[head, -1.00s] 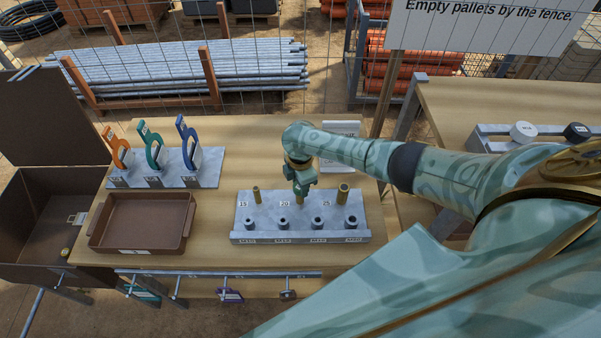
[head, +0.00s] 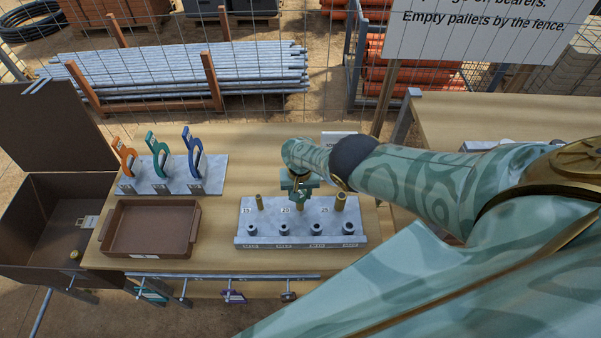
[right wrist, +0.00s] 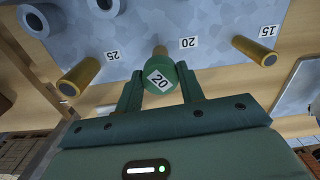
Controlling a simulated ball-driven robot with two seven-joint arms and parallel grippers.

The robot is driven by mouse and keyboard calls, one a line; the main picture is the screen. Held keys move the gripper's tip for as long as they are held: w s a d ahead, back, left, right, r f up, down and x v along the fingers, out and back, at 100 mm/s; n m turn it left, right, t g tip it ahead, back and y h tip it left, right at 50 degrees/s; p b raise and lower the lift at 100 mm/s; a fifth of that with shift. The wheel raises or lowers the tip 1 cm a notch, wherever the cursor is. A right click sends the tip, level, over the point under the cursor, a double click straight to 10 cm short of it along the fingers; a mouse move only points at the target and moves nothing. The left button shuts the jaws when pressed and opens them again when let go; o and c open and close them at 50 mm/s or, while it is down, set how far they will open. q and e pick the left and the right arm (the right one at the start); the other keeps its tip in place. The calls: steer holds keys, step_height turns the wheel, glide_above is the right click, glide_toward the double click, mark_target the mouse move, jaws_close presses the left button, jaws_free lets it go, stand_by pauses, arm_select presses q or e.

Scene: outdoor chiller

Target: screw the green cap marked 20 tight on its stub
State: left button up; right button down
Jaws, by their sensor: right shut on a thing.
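The green cap marked 20 (right wrist: 157,80) is between the fingers of my right gripper (right wrist: 160,90) in the right wrist view. The gripper is shut on it from both sides. The cap lines up with the brass stub labelled 20 (right wrist: 159,50) and covers its end; how far it is screwed on I cannot tell. In the head view my right gripper (head: 299,192) is above this stub (head: 300,206), at the middle of the grey block (head: 290,240), and hides most of the cap. My left gripper is out of view.
Bare brass stubs 15 (head: 259,203) and 25 (head: 340,202) flank the gripper. Several grey sockets line the block's front. To the left are a brown tray (head: 150,254), a rack (head: 215,172) with orange, teal and blue handled tools, and an open brown box (head: 38,222).

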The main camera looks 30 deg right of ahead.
steer(key=m, duration=0.4)
steer(key=shift+a+f+m, duration=0.15)
steer(key=shift+m, duration=0.25)
steer(key=m, duration=0.3)
steer(key=shift+m, duration=0.3)
steer(key=m, duration=0.4)
steer(key=shift+m, duration=0.4)
steer(key=c, duration=0.7)
jaws_free()
